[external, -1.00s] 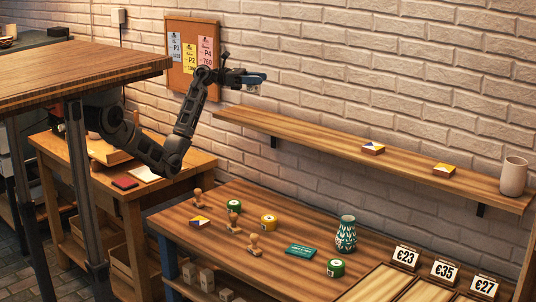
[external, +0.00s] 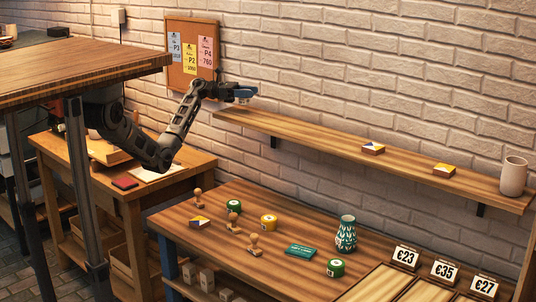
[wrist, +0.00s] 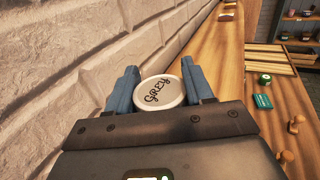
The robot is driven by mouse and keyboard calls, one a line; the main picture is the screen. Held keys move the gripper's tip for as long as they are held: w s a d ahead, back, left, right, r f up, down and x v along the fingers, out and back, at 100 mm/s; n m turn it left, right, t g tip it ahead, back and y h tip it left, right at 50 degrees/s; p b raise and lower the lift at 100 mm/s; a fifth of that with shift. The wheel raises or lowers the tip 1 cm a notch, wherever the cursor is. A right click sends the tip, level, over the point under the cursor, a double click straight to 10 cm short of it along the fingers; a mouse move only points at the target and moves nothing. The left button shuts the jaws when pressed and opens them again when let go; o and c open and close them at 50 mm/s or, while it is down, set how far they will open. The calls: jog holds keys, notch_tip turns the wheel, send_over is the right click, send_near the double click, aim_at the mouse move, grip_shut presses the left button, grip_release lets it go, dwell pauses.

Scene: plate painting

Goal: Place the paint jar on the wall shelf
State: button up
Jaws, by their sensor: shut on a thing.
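My gripper (external: 242,92) is shut on a paint jar whose round white lid (wrist: 160,92) reads "GREY" in the wrist view. The lid lies between the two blue fingers and faces the wrist camera. In the external view the jar is small and mostly hidden by the gripper. The wooden wall shelf (external: 320,140) runs along the brick wall. My gripper is at the shelf's left end, a little above it; I cannot tell whether the jar touches the board.
Two small boxes, one near the shelf's middle (external: 373,148) and one further right (external: 444,169), stand with a pale cup (external: 513,176) on the shelf. Its left part is clear. Below, the worktable (external: 190,225) holds green and yellow jars, stamps and a patterned vase (external: 346,234).

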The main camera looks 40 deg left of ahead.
aim_at(248, 104)
jog(key=shift+f, duration=1.4)
jog(key=shift+f, duration=0.15)
jog(key=o, duration=1.1)
